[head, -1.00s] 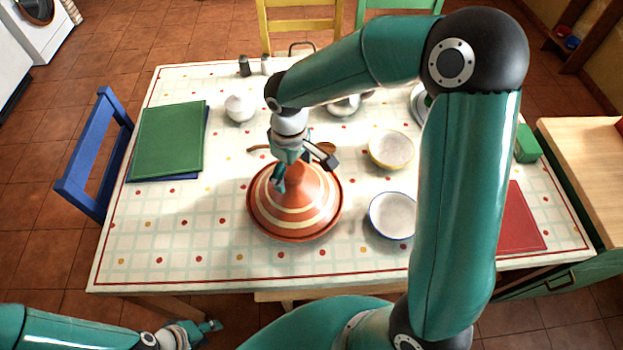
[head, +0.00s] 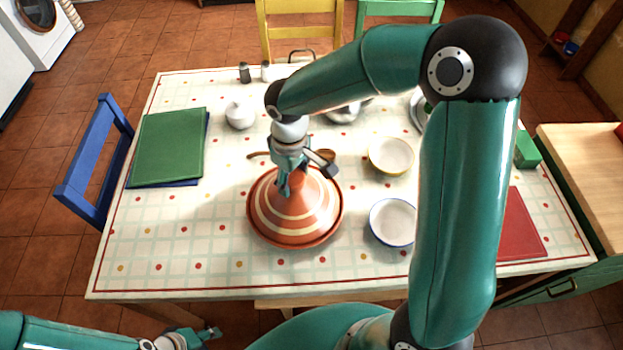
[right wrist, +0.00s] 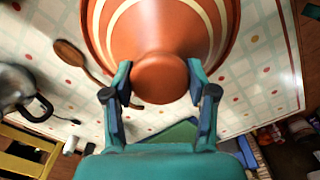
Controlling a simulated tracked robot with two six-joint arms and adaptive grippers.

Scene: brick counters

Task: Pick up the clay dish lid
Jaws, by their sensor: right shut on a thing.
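The clay dish lid (head: 293,219) is an orange-brown cone with cream bands. It sits upright on its dish, whose rim (head: 296,245) shows around the bottom, on the table. My right gripper (head: 290,182) comes down on the lid's top from above and is shut on its knob. In the right wrist view the round knob (right wrist: 160,78) lies between the two fingers of the right gripper (right wrist: 157,84). My left gripper (head: 212,333) is low at the front left, off the table's edge, far from the lid; I cannot tell its opening.
Two bowls, one yellow-rimmed (head: 391,156) and one blue-rimmed (head: 393,221), stand right of the lid. A wooden spoon (head: 258,155) lies behind it. Green boards (head: 168,146) lie at left, a white sugar pot (head: 240,116) at back. The table's front left is clear.

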